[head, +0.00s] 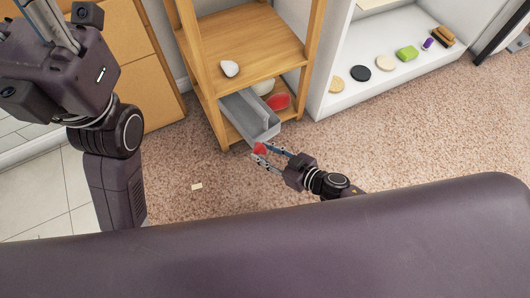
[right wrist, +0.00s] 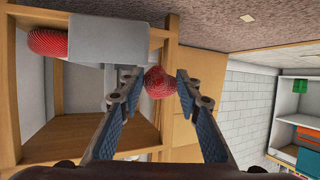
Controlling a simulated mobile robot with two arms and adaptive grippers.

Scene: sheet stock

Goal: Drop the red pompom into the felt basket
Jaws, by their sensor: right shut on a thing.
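The red pompom (head: 260,149) is held between the fingertips of my right gripper (head: 261,156), in the air in front of the wooden shelf. The right wrist view shows the pompom (right wrist: 158,82) as a bumpy red ball between the two fingertips (right wrist: 157,85). A grey open box (head: 248,117), which I take to be the felt basket, sits on the low shelf and juts out, just behind and left of the pompom. It also shows in the right wrist view (right wrist: 105,38). My left arm is at the left; its fingertips are cut off by the frame's top edge.
A larger red object (head: 279,101) and a pale round one lie beside the grey box. A white object (head: 230,68) is on the shelf above. A white unit (head: 390,85) holds several small items at right. A small pale piece (head: 197,186) lies on open carpet.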

